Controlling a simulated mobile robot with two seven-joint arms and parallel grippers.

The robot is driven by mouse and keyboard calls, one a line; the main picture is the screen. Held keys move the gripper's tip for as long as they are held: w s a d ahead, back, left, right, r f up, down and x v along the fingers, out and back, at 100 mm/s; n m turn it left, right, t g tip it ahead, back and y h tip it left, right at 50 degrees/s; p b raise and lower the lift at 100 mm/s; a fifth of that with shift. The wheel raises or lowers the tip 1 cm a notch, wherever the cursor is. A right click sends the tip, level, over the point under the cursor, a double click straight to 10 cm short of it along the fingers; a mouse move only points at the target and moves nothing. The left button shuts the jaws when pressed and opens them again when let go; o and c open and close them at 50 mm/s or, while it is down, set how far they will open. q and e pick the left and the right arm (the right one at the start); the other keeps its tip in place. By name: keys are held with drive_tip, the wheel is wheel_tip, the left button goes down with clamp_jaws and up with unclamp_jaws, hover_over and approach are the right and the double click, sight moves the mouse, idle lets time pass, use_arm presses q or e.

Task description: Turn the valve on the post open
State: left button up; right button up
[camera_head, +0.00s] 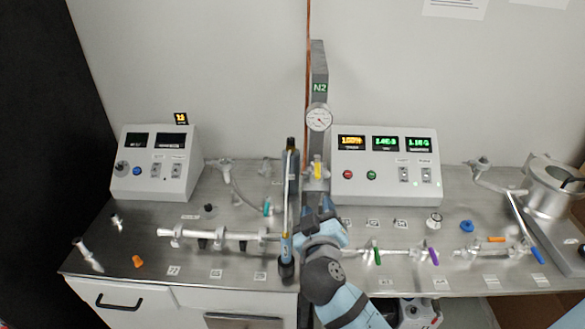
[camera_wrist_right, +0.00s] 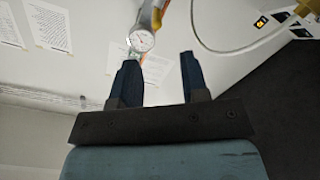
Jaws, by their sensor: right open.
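The grey post (camera_head: 319,65) labelled N2 stands at the back middle of the bench, with a round gauge (camera_head: 319,119) on it. Below the gauge is the valve's yellow handle (camera_head: 317,169), standing roughly upright in the head view. My right gripper (camera_head: 325,208) is below and in front of the handle, apart from it. In the right wrist view, its two dark fingers (camera_wrist_right: 158,62) are spread with nothing between them. The gauge (camera_wrist_right: 141,40) and a yellow part (camera_wrist_right: 157,14) show beyond the fingertips, near the left finger. My left gripper is not in view.
A tall dark stand (camera_head: 290,215) is close left of my right gripper. A control box (camera_head: 386,165) stands right of the post, another (camera_head: 153,163) at left. Small coloured-handled valves and glassware lie at right.

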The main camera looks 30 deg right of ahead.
sight(317, 166)
drive_tip(key=p+x, duration=0.1)
drive_tip(key=x, duration=0.3)
drive_tip(key=p+x, duration=0.1)
drive_tip(key=x, duration=0.3)
drive_tip(key=r+p+x, duration=0.1)
drive_tip(key=p+x, duration=0.1)
drive_tip(key=x, duration=0.2)
drive_tip(key=shift+w+d, duration=0.2)
drive_tip(key=shift+w+d+f, duration=0.15)
drive_tip(key=shift+w+d, duration=0.2)
drive_tip(key=shift+w, duration=0.25)
drive_tip(key=shift+c, duration=0.4)
clamp_jaws()
